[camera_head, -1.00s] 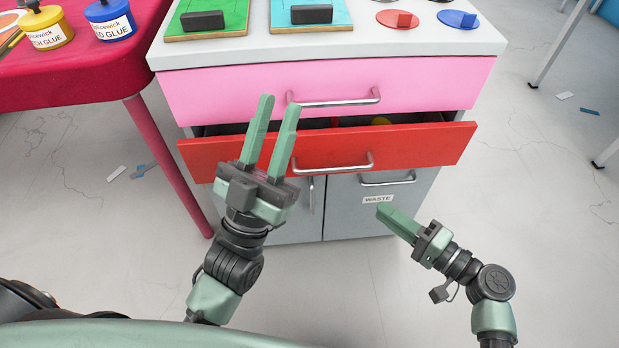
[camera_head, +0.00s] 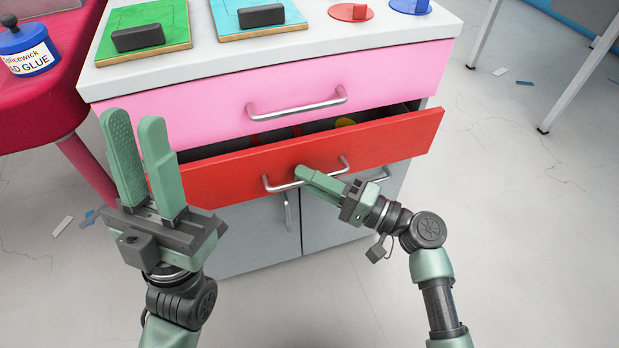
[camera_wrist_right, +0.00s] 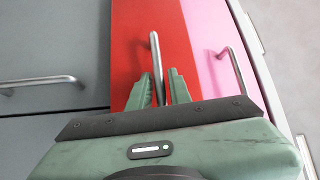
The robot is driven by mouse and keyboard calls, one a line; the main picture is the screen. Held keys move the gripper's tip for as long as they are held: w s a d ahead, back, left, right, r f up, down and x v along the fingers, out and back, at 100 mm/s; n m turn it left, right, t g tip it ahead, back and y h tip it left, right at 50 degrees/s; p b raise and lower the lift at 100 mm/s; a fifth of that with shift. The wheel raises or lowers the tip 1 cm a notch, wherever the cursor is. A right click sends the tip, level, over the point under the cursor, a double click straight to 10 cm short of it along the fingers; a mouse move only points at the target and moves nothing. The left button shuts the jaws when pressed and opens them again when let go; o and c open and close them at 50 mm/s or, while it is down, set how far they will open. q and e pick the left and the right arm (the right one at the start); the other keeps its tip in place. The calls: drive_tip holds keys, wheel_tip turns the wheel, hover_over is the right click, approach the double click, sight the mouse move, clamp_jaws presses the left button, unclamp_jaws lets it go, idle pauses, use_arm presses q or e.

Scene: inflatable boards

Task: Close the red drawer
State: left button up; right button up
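The red drawer (camera_head: 390,139) is pulled partly out below the pink drawer, and a dark gap shows its inside. Its metal handle (camera_head: 344,164) runs across the front. My right gripper (camera_head: 303,174) is at the handle's middle. In the right wrist view the handle (camera_wrist_right: 156,50) lies between its two fingers (camera_wrist_right: 160,88), with narrow gaps beside it, so the gripper looks open around the handle. My left gripper (camera_head: 138,122) is open and empty, pointing up in front of the drawer's left end, which it partly hides.
The pink drawer (camera_head: 200,104) above is shut. The white top (camera_head: 330,42) carries a green board (camera_head: 170,18), a light-blue board and red and blue knobbed discs. A red table (camera_head: 50,110) with a blue glue pot (camera_head: 28,50) stands left.

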clamp_jaws()
idle(1.4)
